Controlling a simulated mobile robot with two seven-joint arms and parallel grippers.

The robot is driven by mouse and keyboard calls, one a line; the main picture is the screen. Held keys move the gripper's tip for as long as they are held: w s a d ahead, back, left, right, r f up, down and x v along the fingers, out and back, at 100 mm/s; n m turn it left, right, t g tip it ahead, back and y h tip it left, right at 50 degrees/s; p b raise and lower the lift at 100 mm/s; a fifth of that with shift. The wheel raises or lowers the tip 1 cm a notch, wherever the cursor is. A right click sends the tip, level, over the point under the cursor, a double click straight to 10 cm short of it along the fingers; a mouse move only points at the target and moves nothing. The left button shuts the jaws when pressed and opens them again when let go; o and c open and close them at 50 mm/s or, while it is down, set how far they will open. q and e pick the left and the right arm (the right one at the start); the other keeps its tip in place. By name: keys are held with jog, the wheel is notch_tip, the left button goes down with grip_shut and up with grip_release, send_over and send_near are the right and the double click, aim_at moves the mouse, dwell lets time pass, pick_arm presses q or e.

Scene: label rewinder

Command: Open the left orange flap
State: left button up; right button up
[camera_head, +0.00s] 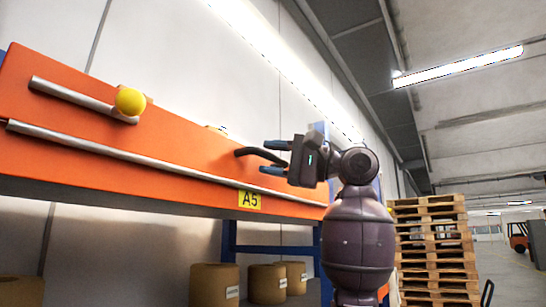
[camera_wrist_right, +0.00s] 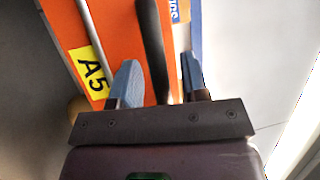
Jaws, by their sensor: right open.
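The orange flap (camera_head: 150,140) is a long panel running from the left edge to the middle of the head view. A curved black handle (camera_head: 248,151) sticks out near its right end. My right gripper (camera_head: 270,157) is open at the handle, with its blue fingers pointing left toward the panel. In the right wrist view the black handle (camera_wrist_right: 152,45) runs between the two blue fingers of the gripper (camera_wrist_right: 158,75), with gaps beside it. The orange panel (camera_wrist_right: 115,35) lies behind. My left gripper is not in view.
A metal bar with a yellow ball (camera_head: 130,101) is on the panel's left part. A metal rail (camera_head: 120,153) and a yellow A5 label (camera_head: 249,200) run along the lower edge. Brown rolls (camera_head: 214,285) stand below. Stacked pallets (camera_head: 433,250) are at right.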

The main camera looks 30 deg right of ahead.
grip_shut()
jog(key=shift+f, duration=0.1)
